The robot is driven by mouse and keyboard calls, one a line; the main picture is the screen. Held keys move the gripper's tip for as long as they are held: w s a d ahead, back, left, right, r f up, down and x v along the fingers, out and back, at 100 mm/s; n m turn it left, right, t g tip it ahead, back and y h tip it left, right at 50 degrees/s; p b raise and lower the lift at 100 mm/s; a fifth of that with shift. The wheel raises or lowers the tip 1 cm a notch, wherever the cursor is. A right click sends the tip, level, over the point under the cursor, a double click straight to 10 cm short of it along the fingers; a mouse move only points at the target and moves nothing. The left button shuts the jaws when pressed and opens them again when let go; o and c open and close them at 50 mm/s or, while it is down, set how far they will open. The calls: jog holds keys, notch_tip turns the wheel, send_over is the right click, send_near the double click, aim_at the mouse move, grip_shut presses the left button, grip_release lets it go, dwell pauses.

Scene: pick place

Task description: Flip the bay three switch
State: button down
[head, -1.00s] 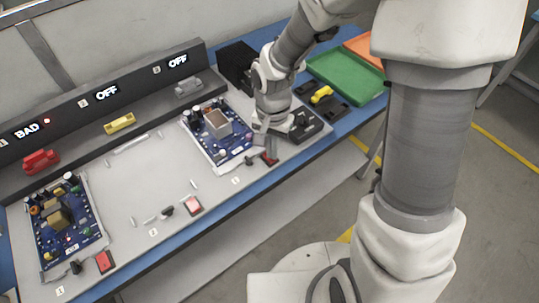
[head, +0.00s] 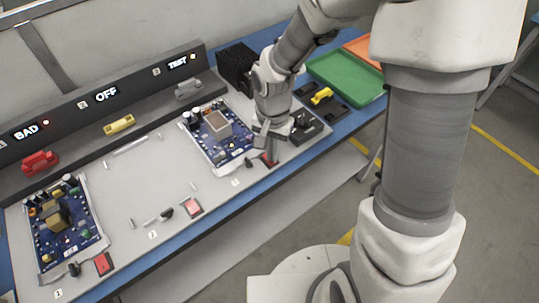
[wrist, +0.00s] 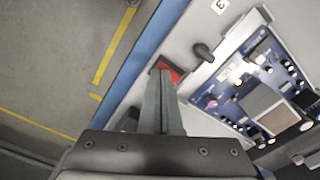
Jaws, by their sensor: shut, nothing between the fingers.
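The bay three switch (head: 268,161) is a red rocker at the front edge of the bench, by the label 3; it also shows in the wrist view (wrist: 172,72), partly hidden by my fingers. My gripper (head: 272,154) is shut and empty, pointing down, with its fingertips at the switch. In the wrist view the closed fingertips (wrist: 160,72) overlap the red switch; whether they press it I cannot tell. The bay three display (head: 178,62) reads TEST. A blue circuit board (head: 216,138) lies in bay three, also in the wrist view (wrist: 258,85).
A black knob (wrist: 203,52) sits beside the switch. Bay two's switch (head: 193,207) is lit pinkish and its display (head: 106,93) reads OFF. Bay one's display (head: 26,132) reads BAD. A black fixture (head: 306,127) stands right of the gripper; green tray (head: 345,78) lies behind.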

jog(key=shift+r+p, duration=2.15)
jog(key=shift+r, duration=1)
jog(key=shift+r, duration=0.1)
jog(key=s+d+r+n+t+p, duration=0.1)
jog(key=s+d+r+t, duration=0.1)
jog(key=r, duration=0.6)
jog(key=s+d+r+n+t+p, duration=0.1)
jog(key=s+d+r+n+p, duration=0.1)
jog(key=s+d+r, duration=0.3)
jog(key=s+d+r+n+t+p, duration=0.2)
jog(key=s+r, duration=0.3)
jog(key=r, duration=0.8)
jog(key=shift+s+d+t, duration=0.2)
jog(key=shift+d+t, duration=0.1)
jog(key=shift+d, duration=0.5)
